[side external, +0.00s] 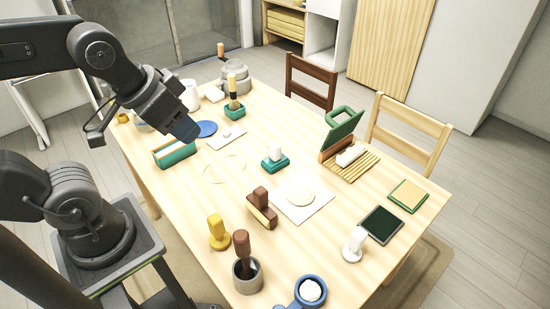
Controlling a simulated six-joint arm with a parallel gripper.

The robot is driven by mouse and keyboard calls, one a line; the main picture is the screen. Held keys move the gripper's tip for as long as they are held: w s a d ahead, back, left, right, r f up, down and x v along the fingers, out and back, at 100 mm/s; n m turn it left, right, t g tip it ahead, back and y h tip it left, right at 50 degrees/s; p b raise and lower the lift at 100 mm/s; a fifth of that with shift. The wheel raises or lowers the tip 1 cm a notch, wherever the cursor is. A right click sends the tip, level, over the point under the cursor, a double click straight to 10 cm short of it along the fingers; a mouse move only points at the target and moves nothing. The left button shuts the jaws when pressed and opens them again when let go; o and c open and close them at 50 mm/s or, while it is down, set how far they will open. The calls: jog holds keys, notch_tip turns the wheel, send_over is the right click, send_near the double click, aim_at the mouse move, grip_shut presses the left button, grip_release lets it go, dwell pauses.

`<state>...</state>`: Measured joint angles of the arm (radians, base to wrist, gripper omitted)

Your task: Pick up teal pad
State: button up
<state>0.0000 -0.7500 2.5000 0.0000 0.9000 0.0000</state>
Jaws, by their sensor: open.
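My gripper (186,126) is open and hangs over the left side of the wooden table, tilted down to the right, near a flat blue disc (207,129). I see nothing held in it, but the gap between its fingers is hard to make out. A small teal pad-like block (274,165) with a white lump on top sits mid-table, apart from my gripper and to its lower right. A long teal tray (176,158) with a white and orange inside lies just below my gripper. I cannot tell for certain which teal piece is the pad.
A teal pot (235,113) holds an upright brush. A white sheet (318,197) bears a pale disc. Yellow (218,234) and brown (261,200) stamps, a grey cup (247,278), a dark pad (382,225) and a slatted rack (363,165) stand around. Bare wood lies left of centre.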

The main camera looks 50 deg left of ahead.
jog(key=o, duration=0.4)
jog(key=shift+o, duration=0.2)
jog(key=n+g+y, duration=0.2)
jog(key=n+g, duration=0.3)
jog(key=n, duration=1.2)
send_over(275, 144)
jog(key=d, duration=0.3)
notch_tip(275, 144, down, 19)
jog(key=shift+n+g, duration=0.3)
jog(key=f, duration=0.3)
jog(key=a+f, duration=0.1)
jog(key=f, duration=0.6)
jog(key=shift+a, duration=0.35)
jog(key=shift+a+f, duration=0.25)
jog(key=shift+f, duration=0.7)
jog(key=shift+a+f, duration=0.2)
jog(key=shift+f, duration=0.8)
jog(key=shift+a+f, duration=0.25)
jog(key=shift+f, duration=0.7)
